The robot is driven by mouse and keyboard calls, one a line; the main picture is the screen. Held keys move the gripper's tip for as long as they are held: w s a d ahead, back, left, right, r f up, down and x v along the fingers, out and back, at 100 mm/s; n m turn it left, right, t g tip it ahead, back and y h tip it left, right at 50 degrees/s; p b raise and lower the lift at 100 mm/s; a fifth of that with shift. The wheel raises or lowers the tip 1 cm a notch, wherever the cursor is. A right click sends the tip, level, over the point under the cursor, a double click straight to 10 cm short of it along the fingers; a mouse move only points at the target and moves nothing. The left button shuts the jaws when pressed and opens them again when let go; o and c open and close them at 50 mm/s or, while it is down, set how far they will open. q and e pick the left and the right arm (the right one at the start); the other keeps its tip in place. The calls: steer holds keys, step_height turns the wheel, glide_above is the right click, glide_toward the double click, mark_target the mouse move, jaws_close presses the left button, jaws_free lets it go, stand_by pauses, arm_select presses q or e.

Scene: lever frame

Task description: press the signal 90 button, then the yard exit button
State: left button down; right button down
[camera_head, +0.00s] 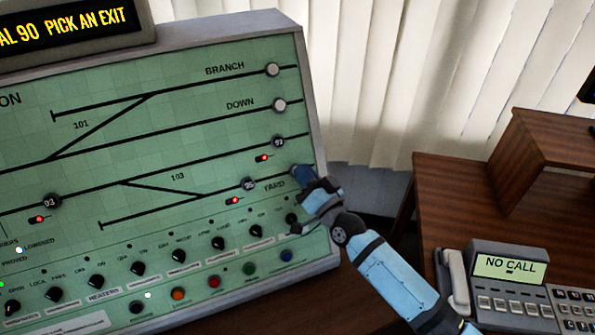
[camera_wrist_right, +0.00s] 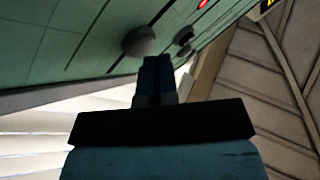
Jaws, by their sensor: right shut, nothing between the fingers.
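The signal 90 button (camera_head: 248,184) is a dark round knob on the green panel, with a red light beside it. The display (camera_head: 70,25) above reads "AL 90 PICK AN EXIT". My right gripper (camera_head: 301,174) is shut and empty at the right end of the line marked YARD, covering most or all of the yard exit button in the head view. In the right wrist view, a round grey button (camera_wrist_right: 139,41) sits right by my shut fingertips (camera_wrist_right: 156,63); I cannot tell whether they touch. My left gripper is not in view.
The branch exit button (camera_head: 272,69) and down exit button (camera_head: 280,105) lie above on the panel. Dark rotary knobs (camera_head: 218,243) and coloured buttons run along its bottom. A phone unit (camera_head: 509,266) reading "NO CALL" stands on the wooden desk at right.

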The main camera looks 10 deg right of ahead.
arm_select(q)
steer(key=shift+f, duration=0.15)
arm_select(e)
steer(key=shift+w+f, duration=0.15)
steer(key=shift+w, duration=0.1)
steer(key=shift+s, duration=0.1)
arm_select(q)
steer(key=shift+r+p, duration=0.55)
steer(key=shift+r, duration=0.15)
arm_select(e)
steer(key=shift+s+d+r, duration=0.15)
steer(key=shift+s+r, duration=0.3)
steer(key=shift+s, duration=0.25)
